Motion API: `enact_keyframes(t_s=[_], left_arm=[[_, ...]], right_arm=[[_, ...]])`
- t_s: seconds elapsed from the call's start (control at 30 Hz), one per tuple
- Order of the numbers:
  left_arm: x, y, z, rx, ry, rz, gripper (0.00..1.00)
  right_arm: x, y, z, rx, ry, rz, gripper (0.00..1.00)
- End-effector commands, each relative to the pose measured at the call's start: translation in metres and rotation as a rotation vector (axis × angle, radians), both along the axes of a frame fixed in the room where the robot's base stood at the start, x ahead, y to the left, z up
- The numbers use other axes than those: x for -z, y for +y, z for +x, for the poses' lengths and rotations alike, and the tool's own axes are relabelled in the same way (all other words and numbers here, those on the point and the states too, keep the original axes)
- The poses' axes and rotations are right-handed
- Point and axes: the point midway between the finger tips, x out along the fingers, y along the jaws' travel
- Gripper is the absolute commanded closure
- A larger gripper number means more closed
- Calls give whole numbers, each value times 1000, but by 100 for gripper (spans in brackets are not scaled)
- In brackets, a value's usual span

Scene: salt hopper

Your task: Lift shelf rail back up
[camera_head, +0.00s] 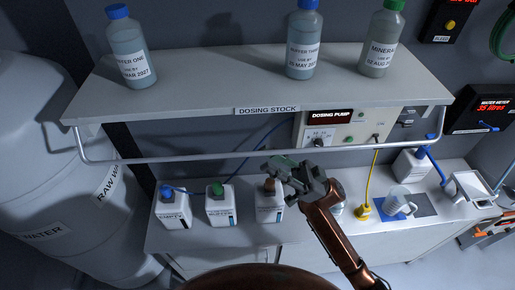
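The shelf rail (200,157) is a thin silver bar with bent ends. It hangs below the front edge of the grey shelf (200,95), which bears a "DOSING STOCK" label. My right gripper (280,170) is below the rail's middle in the picture, in front of the lower counter and overlapping the top of a brown-capped white container (270,212). I see no contact between gripper and rail. Its fingers are small and dark, and whether they are open is unclear. My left gripper is out of view.
Three labelled bottles stand on the shelf: one at left (131,55), one near the middle (303,45), one green-capped at right (382,45). A dosing pump (345,128) sits beneath. White containers (173,210), a jug (398,200) and cables occupy the counter. A tank (40,180) stands left.

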Motion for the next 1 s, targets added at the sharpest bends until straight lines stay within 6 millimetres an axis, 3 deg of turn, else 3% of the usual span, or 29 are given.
enact_keyframes(t_s=[0.1,0.3,0.67,1.0], left_arm=[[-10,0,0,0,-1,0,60],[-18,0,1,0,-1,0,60],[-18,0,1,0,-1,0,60],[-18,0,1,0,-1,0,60]], right_arm=[[-18,14,-2,-1,-2,2,75],[-32,30,-4,1,-2,-1,75],[-33,33,-4,2,-3,-3,75],[-33,33,-4,2,-3,-3,98]])
